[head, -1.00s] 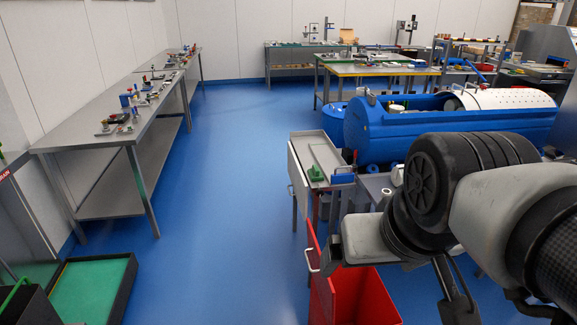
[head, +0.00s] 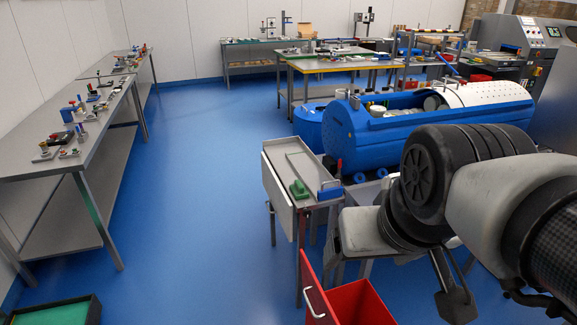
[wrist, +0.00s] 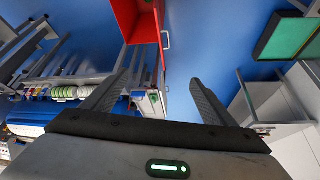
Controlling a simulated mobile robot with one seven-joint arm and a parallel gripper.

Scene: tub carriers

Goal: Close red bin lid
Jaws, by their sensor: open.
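The red bin (head: 362,303) stands on the floor at the bottom of the head view, partly cut off by the frame edge. Its red lid (head: 314,277) stands open, raised steeply at the bin's left side, with a pale handle (head: 312,302) on it. In the wrist view the red bin (wrist: 130,14) is at the top, with the handle (wrist: 166,40) at its right edge. My gripper (wrist: 156,84) is open and empty, its two fingers spread below the bin in that view. It is apart from the lid and handle.
A grey side table (head: 281,192) with a green item stands just behind the bin. A blue drum machine (head: 430,125) is behind my arm. A long bench (head: 50,185) runs along the left. The blue floor (head: 190,220) between is clear. A green-bottomed tray (head: 55,313) lies at lower left.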

